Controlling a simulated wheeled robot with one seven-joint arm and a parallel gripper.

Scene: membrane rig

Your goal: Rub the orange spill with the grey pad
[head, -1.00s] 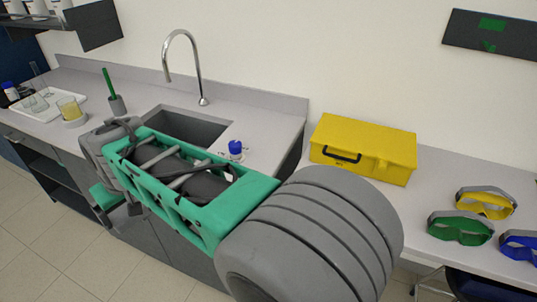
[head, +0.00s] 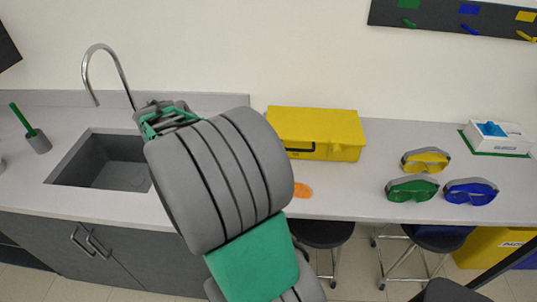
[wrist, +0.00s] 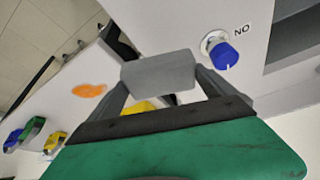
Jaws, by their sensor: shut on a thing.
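The grey pad (wrist: 158,72) is a small block held between the fingers of my gripper (wrist: 160,84) in the wrist view. My gripper is shut on it. The orange spill (head: 302,190) is a small flat patch near the front edge of the counter, just right of my arm in the head view. It also shows in the wrist view (wrist: 89,90), left of the pad and clear of it. In the head view my arm hides the fingers and the pad.
A yellow case (head: 318,133) stands behind the spill. Yellow goggles (head: 426,161), green goggles (head: 411,189) and blue goggles (head: 470,191) lie to the right. The sink (head: 105,160) is at left. A blue knob (wrist: 224,54) shows beside the pad in the wrist view.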

